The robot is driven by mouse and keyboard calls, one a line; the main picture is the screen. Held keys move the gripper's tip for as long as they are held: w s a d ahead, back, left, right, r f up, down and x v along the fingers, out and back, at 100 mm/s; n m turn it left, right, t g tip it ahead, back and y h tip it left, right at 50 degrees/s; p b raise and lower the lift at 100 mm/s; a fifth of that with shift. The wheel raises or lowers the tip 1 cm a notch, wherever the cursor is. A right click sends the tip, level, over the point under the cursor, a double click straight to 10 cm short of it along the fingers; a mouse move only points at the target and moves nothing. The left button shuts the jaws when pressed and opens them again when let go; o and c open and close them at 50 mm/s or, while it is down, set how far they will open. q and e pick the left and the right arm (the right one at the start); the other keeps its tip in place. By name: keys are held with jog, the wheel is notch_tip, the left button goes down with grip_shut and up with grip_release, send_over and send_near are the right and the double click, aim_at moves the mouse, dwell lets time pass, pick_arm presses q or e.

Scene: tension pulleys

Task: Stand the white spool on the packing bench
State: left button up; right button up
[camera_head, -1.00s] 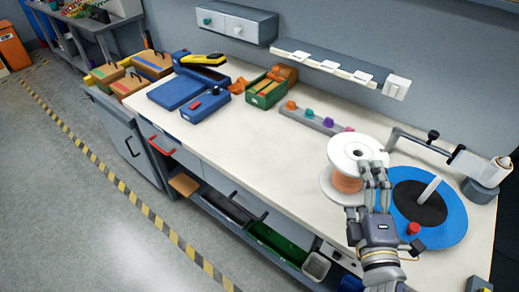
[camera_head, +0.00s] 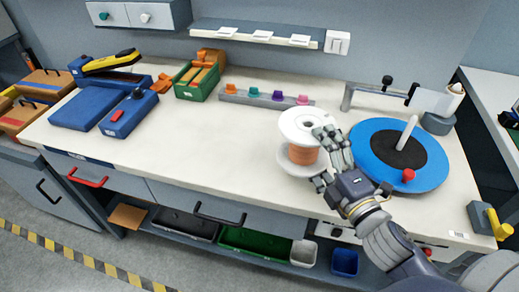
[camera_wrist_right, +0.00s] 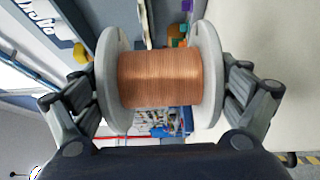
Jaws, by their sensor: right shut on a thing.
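The white spool (camera_head: 303,154) is wound with copper-coloured wire and stands upright over the front middle of the pale bench top (camera_head: 205,150). My right gripper (camera_head: 324,157) is shut on it from the right side, its fingers reaching around the spool. In the right wrist view the spool (camera_wrist_right: 160,80) sits between the fingers, with a white flange at each end of the wire. I cannot tell whether its lower flange touches the bench. My left gripper is not in view.
A blue disc (camera_head: 371,158) with a black centre and a white upright peg (camera_head: 406,133) lies right of the spool, with a red knob (camera_head: 408,175). A rack of coloured pegs (camera_head: 262,96) stands behind. The bench left of the spool is clear.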

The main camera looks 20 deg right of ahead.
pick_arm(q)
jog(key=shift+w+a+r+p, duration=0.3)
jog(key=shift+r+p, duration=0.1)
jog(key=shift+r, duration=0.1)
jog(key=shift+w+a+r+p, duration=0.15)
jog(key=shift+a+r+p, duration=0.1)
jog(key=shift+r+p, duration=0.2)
pick_arm(e)
jog(key=shift+w+a+f, duration=0.75)
jog(key=shift+w+a, duration=0.7)
jog(key=shift+w, duration=0.6)
jog(key=shift+w+a+f, duration=0.7)
jog(key=shift+w+a, duration=0.75)
jog(key=shift+w, duration=0.65)
jog(key=shift+w+a+f, duration=0.75)
jog(key=shift+w+a, duration=0.7)
jog(key=shift+w, duration=0.6)
pick_arm(q)
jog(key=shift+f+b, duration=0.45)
jog(key=shift+b, duration=0.05)
pick_arm(e)
jog(key=shift+f, duration=0.65)
jog(key=o, duration=1.4)
jog(key=shift+s+f, duration=0.1)
jog(key=shift+f, duration=0.15)
jog(key=shift+c, duration=0.2)
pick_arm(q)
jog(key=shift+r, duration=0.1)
